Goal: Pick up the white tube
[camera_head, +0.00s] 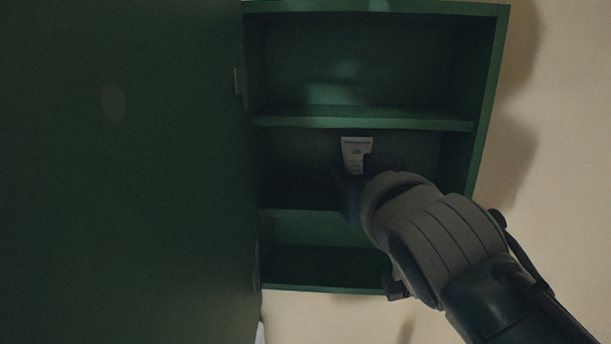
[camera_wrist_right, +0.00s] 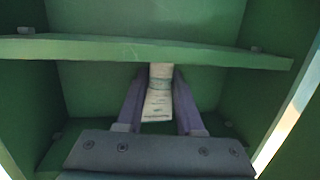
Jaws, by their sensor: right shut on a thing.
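The white tube (camera_head: 355,150) stands in the middle compartment of a green cabinet (camera_head: 362,122). In the right wrist view the tube (camera_wrist_right: 157,98) is between the two fingers of my right gripper (camera_wrist_right: 160,95), which is shut on it. In the head view the right gripper (camera_head: 358,180) reaches into the middle compartment, and my wrist hides the tube's lower part. I cannot tell whether the tube touches the shelf below. My left gripper is not in view.
A shelf board (camera_wrist_right: 150,50) runs just above the gripper and tube. A large green door panel (camera_head: 120,180) stands open on the left. The top compartment (camera_head: 350,65) and the visible part of the bottom compartment (camera_head: 315,262) look empty. A pale wall (camera_head: 570,130) lies to the right.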

